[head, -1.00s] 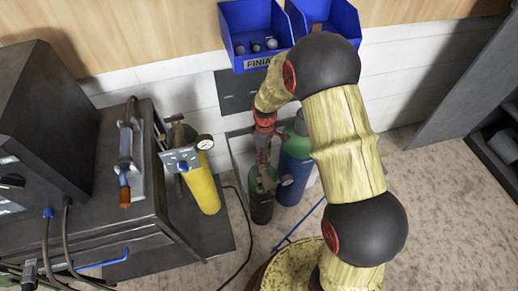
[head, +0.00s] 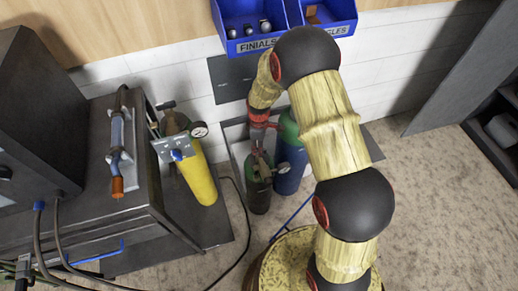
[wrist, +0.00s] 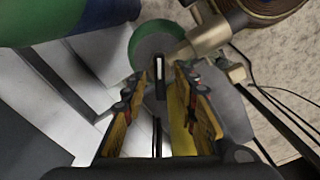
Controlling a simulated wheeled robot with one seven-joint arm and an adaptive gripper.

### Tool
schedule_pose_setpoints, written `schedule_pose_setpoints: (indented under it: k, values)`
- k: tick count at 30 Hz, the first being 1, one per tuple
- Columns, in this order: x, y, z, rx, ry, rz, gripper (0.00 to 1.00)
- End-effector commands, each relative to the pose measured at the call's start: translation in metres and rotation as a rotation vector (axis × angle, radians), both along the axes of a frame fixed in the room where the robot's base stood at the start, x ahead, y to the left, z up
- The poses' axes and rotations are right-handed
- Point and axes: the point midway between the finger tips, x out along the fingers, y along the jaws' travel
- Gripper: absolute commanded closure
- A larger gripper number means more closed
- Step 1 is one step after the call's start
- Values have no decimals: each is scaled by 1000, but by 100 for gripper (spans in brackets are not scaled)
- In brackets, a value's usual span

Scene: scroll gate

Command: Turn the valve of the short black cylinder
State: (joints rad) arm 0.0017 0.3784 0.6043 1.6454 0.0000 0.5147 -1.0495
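The short black cylinder (head: 259,199) with a green shoulder stands on the floor in the head view, left of a taller blue cylinder. My gripper (head: 258,150) points down just above its top valve and partly hides it. In the wrist view, my gripper (wrist: 158,92) is open, its two fingers apart. A narrow dark upright part (wrist: 159,77), seemingly the valve handle, shows in the gap between the fingertips. I cannot tell whether a finger touches it. Behind it is the cylinder's green and grey top (wrist: 148,40), with a brass fitting (wrist: 207,34) to the right.
The blue cylinder (head: 291,168) with a green top stands close beside. A yellow cylinder (head: 199,182) with a gauge (head: 199,129) stands left, by the dark bench. Blue bins (head: 250,43) hang on the wall above. A cable runs over the floor. Open floor lies to the right.

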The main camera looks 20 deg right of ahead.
Motion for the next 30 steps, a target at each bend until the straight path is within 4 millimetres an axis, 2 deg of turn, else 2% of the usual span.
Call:
schedule_pose_setpoints:
  k: [8,23,30]
  values:
    - [1,0,-3,0,-2,0,72]
    - [0,0,-3,0,-1,-1,99]
    - [0,0,-3,0,-1,-1,100]
